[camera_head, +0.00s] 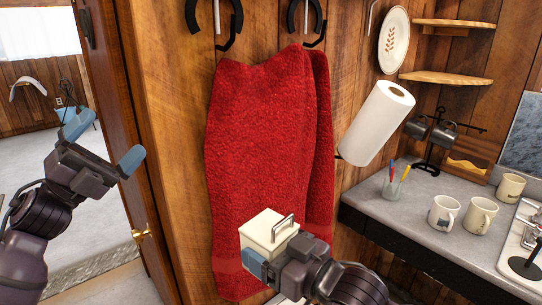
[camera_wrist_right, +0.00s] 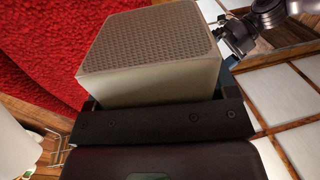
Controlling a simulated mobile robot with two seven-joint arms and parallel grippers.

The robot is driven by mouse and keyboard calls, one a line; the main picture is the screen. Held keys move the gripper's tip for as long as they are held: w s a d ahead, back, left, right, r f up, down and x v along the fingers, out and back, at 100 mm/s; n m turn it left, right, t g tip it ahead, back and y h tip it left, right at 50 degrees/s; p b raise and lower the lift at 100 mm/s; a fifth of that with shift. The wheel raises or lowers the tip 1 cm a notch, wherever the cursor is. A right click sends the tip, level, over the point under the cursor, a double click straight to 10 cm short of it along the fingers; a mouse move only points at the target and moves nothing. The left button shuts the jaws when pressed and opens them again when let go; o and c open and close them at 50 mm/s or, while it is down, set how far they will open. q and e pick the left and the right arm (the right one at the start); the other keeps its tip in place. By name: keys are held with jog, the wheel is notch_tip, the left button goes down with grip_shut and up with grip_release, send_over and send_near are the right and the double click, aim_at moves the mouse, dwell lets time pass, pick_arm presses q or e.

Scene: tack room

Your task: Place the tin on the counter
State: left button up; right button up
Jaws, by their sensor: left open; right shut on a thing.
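The tin (camera_head: 262,232) is a cream box with a metal handle on its lid, in the middle of the head view. My right gripper (camera_head: 264,264) is shut on it and holds it in the air before the red towel. In the right wrist view the tin (camera_wrist_right: 155,50) shows a textured face between the jaws. The grey counter (camera_head: 400,228) is to the right, apart from the tin. My left gripper (camera_head: 104,140) is open and empty at the left, in front of the doorway.
Two white mugs (camera_head: 480,215), a pen glass (camera_head: 391,187), a mug rack (camera_head: 434,150) and another mug (camera_head: 509,187) stand on the counter, with a sink (camera_head: 525,235) at its right. A paper towel roll (camera_head: 377,123) hangs above its left end. The counter's front left is clear.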

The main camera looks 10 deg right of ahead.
pick_arm(q)
jog(key=s+d+r+m+g+y, duration=0.1)
jog(key=s+d+r+m+g, duration=0.15)
jog(key=r+m+g, duration=0.4)
jog(key=s+d+r+m+g+y, duration=0.1)
jog(key=s+d+r+m+g, duration=0.15)
jog(key=r+m+g, duration=0.45)
jog(key=m+t+y, duration=0.3)
jog(key=m+y, duration=1.4)
jog(key=y, duration=0.4)
send_over(271, 225)
notch_tip(271, 225, down, 15)
notch_tip(271, 225, down, 11)
jog(key=shift+f, duration=0.2)
